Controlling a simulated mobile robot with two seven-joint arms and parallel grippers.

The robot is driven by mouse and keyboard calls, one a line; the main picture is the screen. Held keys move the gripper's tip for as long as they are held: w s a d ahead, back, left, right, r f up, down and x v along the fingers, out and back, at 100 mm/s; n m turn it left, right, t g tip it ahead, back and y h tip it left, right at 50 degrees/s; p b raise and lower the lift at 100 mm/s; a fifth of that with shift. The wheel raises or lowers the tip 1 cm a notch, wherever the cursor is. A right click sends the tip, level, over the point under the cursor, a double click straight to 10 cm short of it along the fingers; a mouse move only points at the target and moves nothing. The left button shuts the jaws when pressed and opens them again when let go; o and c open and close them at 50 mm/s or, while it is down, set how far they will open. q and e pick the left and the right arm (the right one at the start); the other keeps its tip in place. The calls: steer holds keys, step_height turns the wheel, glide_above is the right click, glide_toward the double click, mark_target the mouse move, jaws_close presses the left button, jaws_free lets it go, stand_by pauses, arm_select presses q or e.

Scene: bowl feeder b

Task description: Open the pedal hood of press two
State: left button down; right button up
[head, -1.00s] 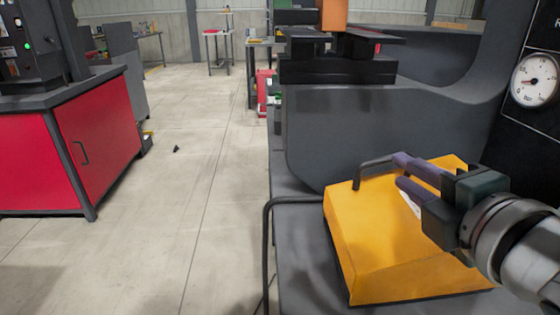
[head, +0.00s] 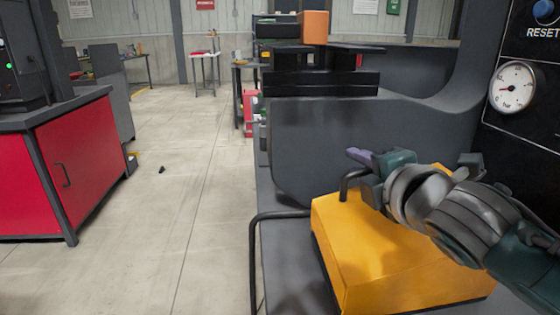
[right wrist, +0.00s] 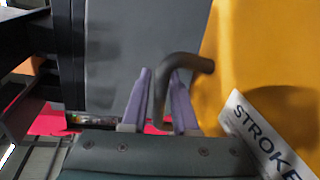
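The pedal hood is a yellow box-shaped cover (head: 390,255) low at the front of the press, in the lower right of the head view. It looks closed. A dark bent bar handle (head: 346,184) stands at its far left edge. My right gripper (head: 360,158) is at this handle, its purple fingers pointing left. In the right wrist view the handle (right wrist: 160,98) passes between the two fingers, with narrow gaps seeming to show beside it, so the gripper looks open around it. My left gripper is not in view.
The grey press body (head: 385,145) rises behind the hood. A black panel with a pressure gauge (head: 512,87) stands at right. A dark bent rail (head: 253,250) is left of the hood.

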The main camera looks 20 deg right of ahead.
steer(key=shift+c, duration=0.4)
jaws_close()
stand_by(0.9)
